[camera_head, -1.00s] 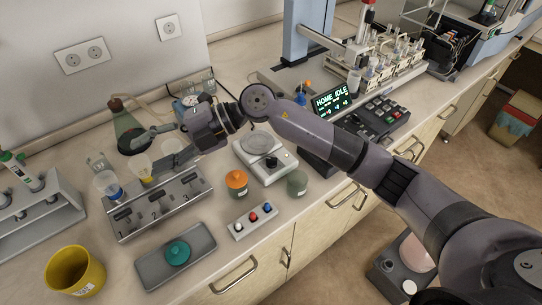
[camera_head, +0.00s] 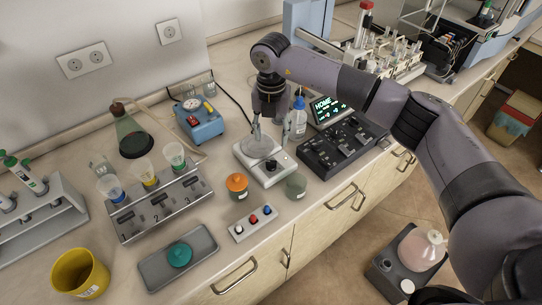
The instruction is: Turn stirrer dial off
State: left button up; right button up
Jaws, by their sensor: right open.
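The white stirrer (camera_head: 279,174) stands on the counter with a round pale plate on top. A small dark dial (camera_head: 271,165) shows on its front panel; its setting is too small to read. My right gripper (camera_head: 269,134) points down above the back of the stirrer, over the plate area. Its fingers are apart with nothing between them. I cannot tell how high above the plate the tips are. My left gripper is not in view.
An orange-capped jar (camera_head: 237,187) and a grey-green jar (camera_head: 296,186) stand close in front. A blue-capped bottle (camera_head: 298,121) and a black keypad (camera_head: 340,148) are to the right. A button box (camera_head: 252,224) lies nearer the edge. A cup rack (camera_head: 152,207) is left.

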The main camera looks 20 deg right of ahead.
aim_at(271, 163)
notch_tip(271, 163, down, 10)
jog(key=p, duration=0.2)
jog(key=shift+p, duration=0.35)
jog(key=shift+f, duration=0.65)
jog(key=shift+c, duration=0.4)
grip_shut()
